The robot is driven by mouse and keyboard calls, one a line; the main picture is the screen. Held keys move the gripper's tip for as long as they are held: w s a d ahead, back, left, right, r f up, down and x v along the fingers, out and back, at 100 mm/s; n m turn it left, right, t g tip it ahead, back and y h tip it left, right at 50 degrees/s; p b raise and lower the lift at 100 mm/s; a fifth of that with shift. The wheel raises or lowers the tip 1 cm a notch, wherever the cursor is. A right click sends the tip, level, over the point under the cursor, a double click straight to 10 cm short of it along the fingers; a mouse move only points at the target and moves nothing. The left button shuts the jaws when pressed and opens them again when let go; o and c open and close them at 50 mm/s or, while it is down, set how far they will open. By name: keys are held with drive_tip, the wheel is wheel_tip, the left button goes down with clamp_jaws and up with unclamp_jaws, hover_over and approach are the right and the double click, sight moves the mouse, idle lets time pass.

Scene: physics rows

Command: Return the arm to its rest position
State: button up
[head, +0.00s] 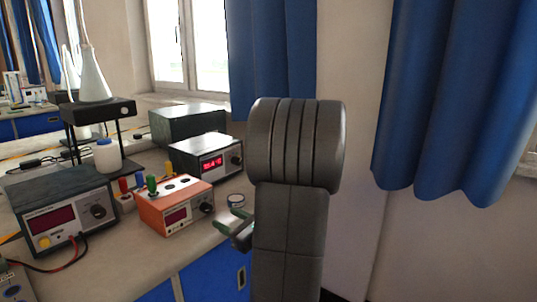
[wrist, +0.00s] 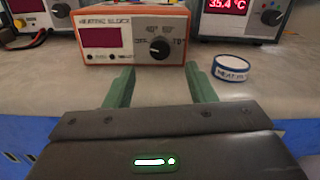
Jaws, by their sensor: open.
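My gripper (wrist: 160,88) shows in the wrist view with its two green fingers apart and nothing between them. It points at the front of an orange heating block (wrist: 134,36), which sits on the bench a little beyond the fingertips. In the head view my gripper (head: 236,232) is at the bench's front edge, partly hidden behind my dark grey arm. The orange heating block (head: 176,213) stands to its left. A small round blue-and-white labelled item (wrist: 232,67) lies just right of the fingers; it also shows in the head view (head: 236,200).
A dark meter (head: 66,215) with leads stands at left on the bench (head: 110,268). A box with a red display (head: 208,160), a white bottle (head: 107,156) and a flask (head: 92,80) on a stand are farther back. Blue curtains (head: 460,100) hang at right.

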sight(209, 210)
drive_tip(key=x, duration=0.6)
drive_tip(key=shift+a+b, duration=0.2)
drive_tip(key=shift+b, duration=0.15)
drive_tip(key=shift+w+f+n+b, duration=0.15)
drive_tip(key=shift+f+n+b, duration=0.2)
drive_tip(key=shift+b, duration=0.3)
drive_tip(key=n+b, duration=0.5)
drive_tip(key=b, duration=0.1)
drive_tip(key=shift+r, duration=0.1)
drive_tip(key=n+b, duration=0.4)
drive_tip(key=shift+r+b, duration=0.15)
drive_tip(key=shift+b, duration=0.2)
